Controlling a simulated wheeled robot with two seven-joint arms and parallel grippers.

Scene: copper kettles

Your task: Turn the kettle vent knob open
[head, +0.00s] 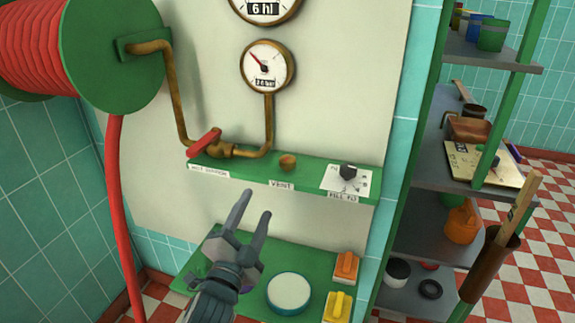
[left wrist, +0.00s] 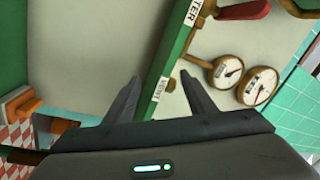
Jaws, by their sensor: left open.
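The vent knob (head: 287,161) is a small round brass knob on the green shelf (head: 235,170), above a label that reads VENT. My left gripper (head: 256,203) is open and empty, below and a little left of the knob, apart from it in the head view. In the left wrist view my left gripper (left wrist: 160,76) has its fingers spread on either side of the green shelf edge (left wrist: 178,50) and its VENT label. My right gripper is in neither view.
A lower green panel carries a round white-topped thing (head: 289,291) and orange and yellow switches. A grey shelf rack (head: 424,236) stands at right.

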